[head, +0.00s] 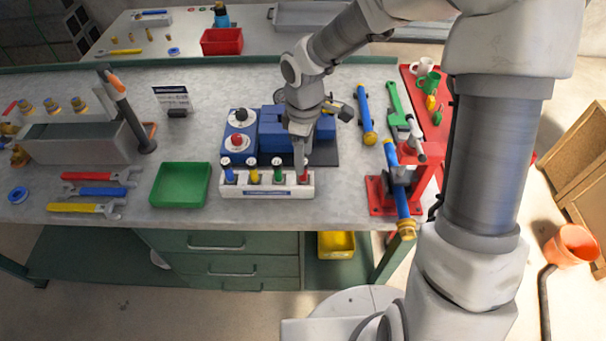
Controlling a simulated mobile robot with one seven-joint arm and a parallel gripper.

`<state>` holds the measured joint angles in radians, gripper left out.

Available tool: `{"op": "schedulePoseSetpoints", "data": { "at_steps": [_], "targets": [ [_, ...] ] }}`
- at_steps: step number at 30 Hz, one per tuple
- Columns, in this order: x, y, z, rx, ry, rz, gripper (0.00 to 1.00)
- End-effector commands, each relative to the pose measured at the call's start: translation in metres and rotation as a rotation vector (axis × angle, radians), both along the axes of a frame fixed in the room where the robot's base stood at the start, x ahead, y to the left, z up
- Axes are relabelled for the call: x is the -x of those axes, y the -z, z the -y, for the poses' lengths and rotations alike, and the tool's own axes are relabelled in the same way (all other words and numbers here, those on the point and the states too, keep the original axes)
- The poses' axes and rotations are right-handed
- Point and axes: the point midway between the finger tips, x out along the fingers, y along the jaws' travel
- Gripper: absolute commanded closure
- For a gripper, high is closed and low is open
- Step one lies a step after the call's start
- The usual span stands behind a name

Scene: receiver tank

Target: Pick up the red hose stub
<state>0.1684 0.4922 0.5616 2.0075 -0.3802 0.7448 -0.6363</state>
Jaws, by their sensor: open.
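A white rack (268,192) stands at the front of the grey workbench. It holds a row of short hose stubs: blue (226,173), yellow (254,177), green (279,178) and red. The red hose stub (304,178) is at the right end, upright in the rack. My gripper (301,172) points down directly over the red stub, with its fingertips at the stub's top. It is open. The fingers hide part of the stub, and I cannot tell whether they touch it.
A blue unit (272,138) with knobs stands close behind the rack. A green tray (180,184) lies to the left, with wrenches (92,192) beyond it. A red stand (408,185) holding a blue tube is to the right. The bench front edge is just before the rack.

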Motion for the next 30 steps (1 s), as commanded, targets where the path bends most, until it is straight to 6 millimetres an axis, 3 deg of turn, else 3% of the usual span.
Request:
{"op": "schedulePoseSetpoints", "data": {
  "at_steps": [7,15,25,30],
  "targets": [
    [-0.001,0.018,0.0,0.001,0.001,-0.001,0.34],
    [-0.003,0.056,-0.001,0.0,0.001,-0.003,0.34],
    [-0.003,0.062,-0.001,0.0,0.001,0.0,0.34],
    [-0.003,0.062,-0.001,0.0,0.001,0.0,0.65]
  ]
}}
